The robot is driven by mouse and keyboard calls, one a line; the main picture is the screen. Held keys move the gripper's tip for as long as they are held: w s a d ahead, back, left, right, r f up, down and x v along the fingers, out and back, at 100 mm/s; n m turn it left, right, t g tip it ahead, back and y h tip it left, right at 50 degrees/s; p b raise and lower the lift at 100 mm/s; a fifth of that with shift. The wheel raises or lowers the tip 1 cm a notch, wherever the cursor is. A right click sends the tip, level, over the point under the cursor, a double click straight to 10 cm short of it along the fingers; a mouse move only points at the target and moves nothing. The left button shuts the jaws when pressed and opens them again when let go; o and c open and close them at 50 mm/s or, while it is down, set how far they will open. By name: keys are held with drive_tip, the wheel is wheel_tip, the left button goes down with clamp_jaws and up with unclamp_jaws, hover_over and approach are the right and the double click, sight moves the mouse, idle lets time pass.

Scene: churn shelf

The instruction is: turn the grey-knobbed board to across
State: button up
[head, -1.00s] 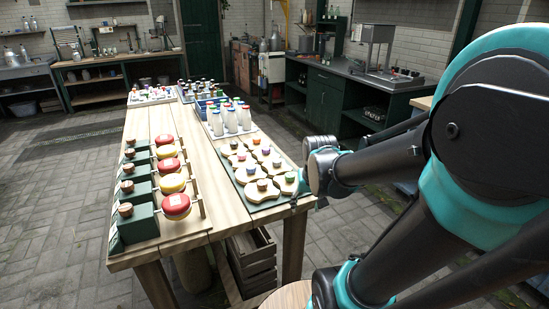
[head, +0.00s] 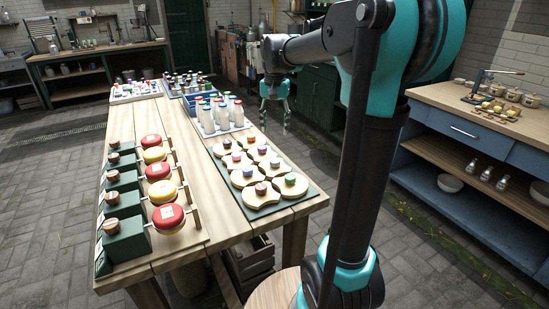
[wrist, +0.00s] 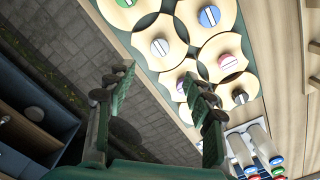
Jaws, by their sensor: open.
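Pale scalloped boards with coloured knobs lie in rows on a green mat (head: 308,192) at the table's right edge. In the wrist view, one knob looks pale grey (wrist: 159,47) and another looks dark grey (wrist: 240,96). I cannot tell for sure which is the grey-knobbed board. Pink (wrist: 228,60) and blue (wrist: 209,16) knobs are beside them. My gripper (head: 275,122) is open and empty, beyond the boards and to the right of the bottles. In the wrist view its fingers (wrist: 160,76) are spread, apart from every knob.
White bottles with coloured caps (head: 222,114) stand in a tray behind the boards. Green blocks with wooden knobs and red and yellow discs (head: 158,170) line the table's left side. A blue shelf unit (head: 480,150) stands at the right. Paved floor lies between.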

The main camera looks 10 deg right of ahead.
sight(275, 160)
wheel_tip(275, 160, down, 13)
drive_tip(key=shift+r, duration=0.15)
idle(0.4)
drive_tip(key=c, duration=1.2)
